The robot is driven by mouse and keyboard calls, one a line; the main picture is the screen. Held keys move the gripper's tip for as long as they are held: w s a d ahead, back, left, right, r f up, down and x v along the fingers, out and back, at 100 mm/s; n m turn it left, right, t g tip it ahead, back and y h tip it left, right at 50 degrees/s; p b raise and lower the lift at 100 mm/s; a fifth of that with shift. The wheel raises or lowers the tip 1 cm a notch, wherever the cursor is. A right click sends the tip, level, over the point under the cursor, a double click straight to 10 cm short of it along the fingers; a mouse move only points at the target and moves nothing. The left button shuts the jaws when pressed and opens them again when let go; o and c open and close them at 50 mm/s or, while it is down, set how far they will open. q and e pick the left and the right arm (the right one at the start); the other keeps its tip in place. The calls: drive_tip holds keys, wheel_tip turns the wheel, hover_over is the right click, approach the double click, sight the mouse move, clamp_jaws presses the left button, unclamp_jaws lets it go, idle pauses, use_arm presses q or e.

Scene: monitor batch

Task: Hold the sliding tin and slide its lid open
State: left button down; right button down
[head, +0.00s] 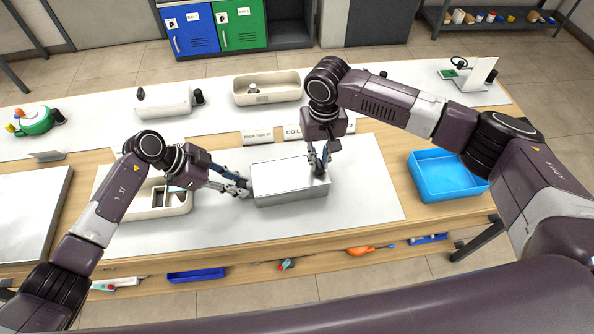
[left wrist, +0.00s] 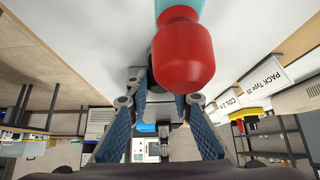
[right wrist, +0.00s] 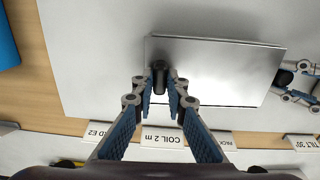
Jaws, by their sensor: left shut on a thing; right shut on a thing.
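The silver sliding tin (head: 290,190) lies on the white mat, with its pale lid (head: 281,169) on top. My left gripper (head: 246,187) is shut at the tin's left end, on a dark stub (right wrist: 284,78) that shows in the right wrist view. My right gripper (head: 318,166) points down and is shut on a dark knob (right wrist: 158,74) near one end of the lid. The lid (right wrist: 215,70) looks flat and covers the top in the right wrist view. I see no clear gap; the fingers hide part of the knob.
A divided cream tray (head: 180,207) stands left, by my left arm. A blue bin (head: 440,178) stands right. Sign cards (head: 257,136) stand behind the tin. A red-ended object (left wrist: 184,55) looms close in the left wrist view. The mat right of the tin is clear.

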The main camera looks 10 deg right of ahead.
drive_tip(key=shift+d, duration=0.1)
drive_tip(key=d, duration=1.3)
drive_tip(key=shift+w+d, duration=0.15)
drive_tip(key=shift+w, duration=0.25)
idle(1.0)
drive_tip(key=shift+d, duration=0.35)
idle(0.5)
drive_tip(key=c, duration=2.4)
unclamp_jaws()
drive_tip(key=o, duration=0.6)
drive_tip(key=shift+c, duration=0.2)
drive_tip(key=shift+r, duration=0.15)
wheel_tip(320, 180, up, 12)
